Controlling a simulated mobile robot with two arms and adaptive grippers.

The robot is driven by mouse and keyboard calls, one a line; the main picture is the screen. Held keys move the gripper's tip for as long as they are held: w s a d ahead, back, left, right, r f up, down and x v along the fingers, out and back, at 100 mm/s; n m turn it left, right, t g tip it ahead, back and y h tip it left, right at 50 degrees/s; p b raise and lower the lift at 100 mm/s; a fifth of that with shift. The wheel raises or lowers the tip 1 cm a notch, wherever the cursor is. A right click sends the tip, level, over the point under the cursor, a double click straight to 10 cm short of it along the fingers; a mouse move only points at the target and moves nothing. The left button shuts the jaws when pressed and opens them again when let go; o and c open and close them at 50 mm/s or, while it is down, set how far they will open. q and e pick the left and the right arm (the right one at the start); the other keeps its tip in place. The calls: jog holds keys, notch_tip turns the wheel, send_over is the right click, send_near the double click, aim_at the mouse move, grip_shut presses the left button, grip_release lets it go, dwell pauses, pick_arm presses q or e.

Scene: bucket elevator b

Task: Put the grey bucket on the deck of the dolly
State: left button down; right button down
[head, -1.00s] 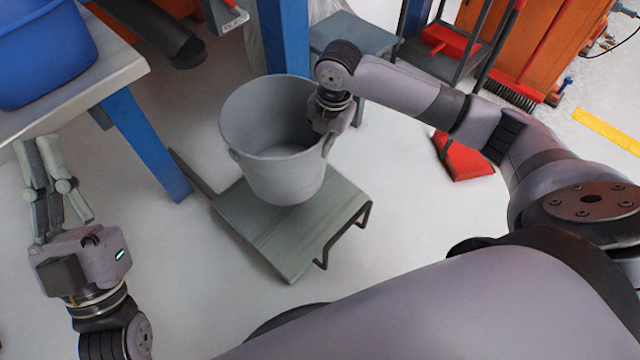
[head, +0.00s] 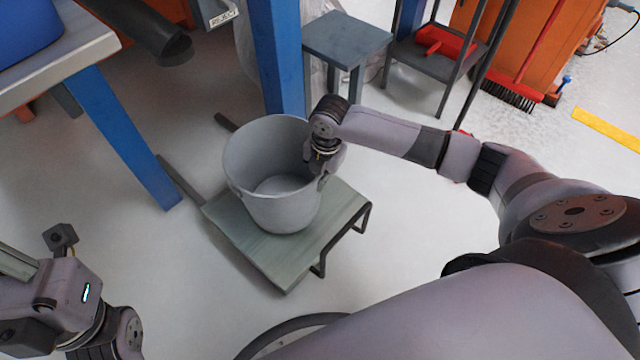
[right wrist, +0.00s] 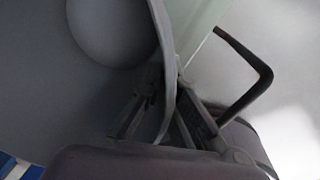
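The grey bucket (head: 262,165) is upright over the deck of the dolly (head: 262,250) in the head view. Its base appears to rest on the deck, though a small gap cannot be ruled out. My right gripper (head: 322,178) is at the bucket's right rim. In the right wrist view, its fingers (right wrist: 165,95) are on either side of the bucket wall (right wrist: 168,60), closed on it. My left gripper (head: 30,250) is at the lower left of the head view, empty and partly cut off, with its fingers apart.
A blue post (head: 277,60) stands close behind the bucket. A workbench (head: 75,45) with a blue bin (head: 25,25) is at the upper left. A grey stool (head: 347,38) and a cart with a red dustpan (head: 440,45) stand behind. The floor right of the dolly is clear.

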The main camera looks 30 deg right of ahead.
jog(key=shift+f, duration=0.45)
jog(key=shift+r, duration=0.1)
jog(key=c, duration=2.3)
grip_release()
jog(key=shift+f, duration=0.2)
jog(key=o, duration=0.5)
jog(key=shift+r, duration=0.15)
